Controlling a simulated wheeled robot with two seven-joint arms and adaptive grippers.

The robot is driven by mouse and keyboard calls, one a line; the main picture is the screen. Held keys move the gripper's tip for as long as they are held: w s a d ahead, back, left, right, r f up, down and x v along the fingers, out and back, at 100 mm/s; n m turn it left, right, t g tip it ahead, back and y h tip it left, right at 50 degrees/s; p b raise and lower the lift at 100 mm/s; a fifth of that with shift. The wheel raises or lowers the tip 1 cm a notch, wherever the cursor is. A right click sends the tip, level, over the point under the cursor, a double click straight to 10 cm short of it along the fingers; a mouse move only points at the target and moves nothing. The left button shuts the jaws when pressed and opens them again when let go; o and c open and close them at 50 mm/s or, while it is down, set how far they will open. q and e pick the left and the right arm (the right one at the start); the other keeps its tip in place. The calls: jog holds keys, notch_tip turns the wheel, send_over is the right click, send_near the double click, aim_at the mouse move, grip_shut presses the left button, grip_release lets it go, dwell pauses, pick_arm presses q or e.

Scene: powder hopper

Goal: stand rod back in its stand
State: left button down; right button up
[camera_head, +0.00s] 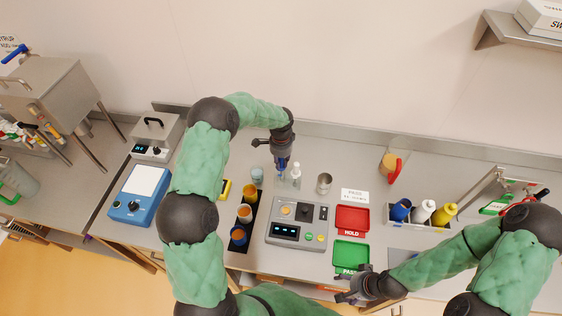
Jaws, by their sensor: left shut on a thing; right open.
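My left gripper (282,162) points down over the back of the bench, behind the grey control box. It is shut on a thin bluish thing, taken as the rod, mostly hidden by the fingers. I cannot tell whether the rod's lower end touches anything. The rod's stand cannot be made out clearly; a small light-blue cup (257,175) stands just left of the gripper. My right gripper (345,286) is open and empty at the bench's front edge, near the green tray.
A clear bottle (296,175) and a metal cup (324,184) stand close right of the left gripper. The grey control box (299,222), red tray (352,219) and green tray (350,253) lie in front. A blue scale (139,194) and bottle rack (420,221) flank them.

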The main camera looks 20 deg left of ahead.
pick_arm(q)
jog(key=shift+f, duration=0.1)
jog(key=shift+f+b, duration=0.95)
jog(key=shift+f, duration=0.15)
jog(key=c, duration=1)
grip_release()
jog(key=shift+c, duration=0.2)
jog(key=o, duration=0.7)
jog(key=shift+c, duration=0.2)
jog(key=shift+r, duration=0.1)
